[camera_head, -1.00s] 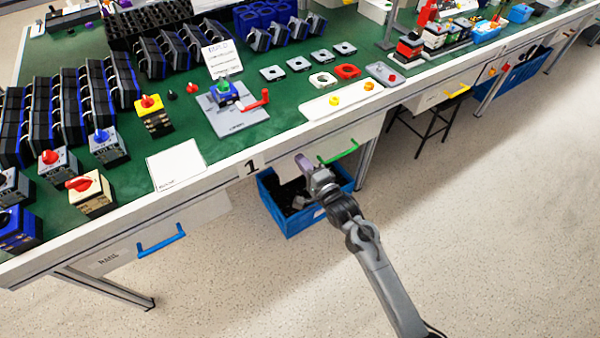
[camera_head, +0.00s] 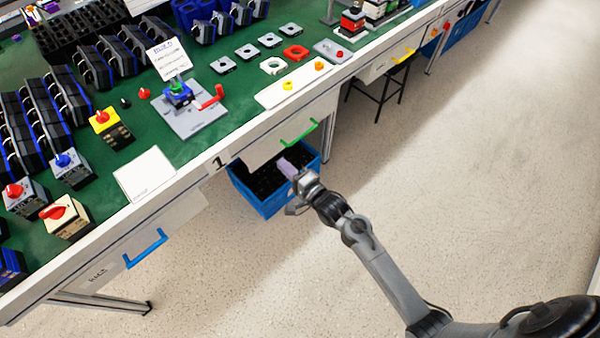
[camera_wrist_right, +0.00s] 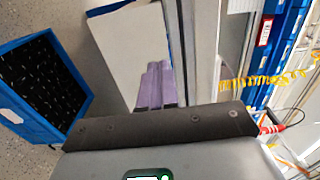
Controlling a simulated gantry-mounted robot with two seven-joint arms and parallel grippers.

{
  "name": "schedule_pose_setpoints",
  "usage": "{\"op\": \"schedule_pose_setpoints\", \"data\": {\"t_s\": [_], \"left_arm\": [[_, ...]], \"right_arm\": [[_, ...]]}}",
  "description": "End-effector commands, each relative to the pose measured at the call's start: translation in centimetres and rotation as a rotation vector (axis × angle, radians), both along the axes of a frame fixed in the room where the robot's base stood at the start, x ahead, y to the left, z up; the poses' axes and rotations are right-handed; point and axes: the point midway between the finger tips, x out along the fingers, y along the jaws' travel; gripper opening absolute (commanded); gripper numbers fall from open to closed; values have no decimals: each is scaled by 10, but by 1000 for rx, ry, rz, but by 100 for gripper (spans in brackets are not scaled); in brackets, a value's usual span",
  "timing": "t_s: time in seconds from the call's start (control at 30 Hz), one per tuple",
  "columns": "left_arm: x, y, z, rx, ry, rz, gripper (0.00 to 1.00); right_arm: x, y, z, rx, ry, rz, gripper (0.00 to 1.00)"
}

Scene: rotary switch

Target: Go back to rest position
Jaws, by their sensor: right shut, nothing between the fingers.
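My right gripper (camera_head: 287,168) is in the head view, in front of the table's front edge and over the blue bin. Its purple fingers are shut and empty; they also show in the right wrist view (camera_wrist_right: 156,86). The arm reaches in from the lower right. My left gripper is not in view.
The green-topped table (camera_head: 125,218) carries several switches and parts. The blue bin (camera_head: 262,207) holds dark pieces and also shows in the right wrist view (camera_wrist_right: 22,112). Drawers have a green handle (camera_head: 299,133) and a blue handle (camera_head: 146,248).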

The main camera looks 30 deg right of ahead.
Motion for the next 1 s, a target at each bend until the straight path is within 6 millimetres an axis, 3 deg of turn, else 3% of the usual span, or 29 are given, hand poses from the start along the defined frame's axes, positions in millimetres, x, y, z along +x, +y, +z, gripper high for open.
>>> {"op": "schedule_pose_setpoints", "data": {"t_s": [0.2,0.53,0.7,0.77,0.87,1.0], "left_arm": [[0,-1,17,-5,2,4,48],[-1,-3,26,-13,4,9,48],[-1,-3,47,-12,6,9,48],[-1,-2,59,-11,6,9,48],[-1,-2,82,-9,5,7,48],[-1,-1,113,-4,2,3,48]], "right_arm": [[-36,-9,3,-1,0,1,0],[-59,-14,1,0,5,0,0],[-81,-13,1,-7,53,9,0],[-92,-9,11,-11,60,19,0],[-111,-1,42,-32,73,33,0],[-139,6,79,-238,188,46,0]]}}
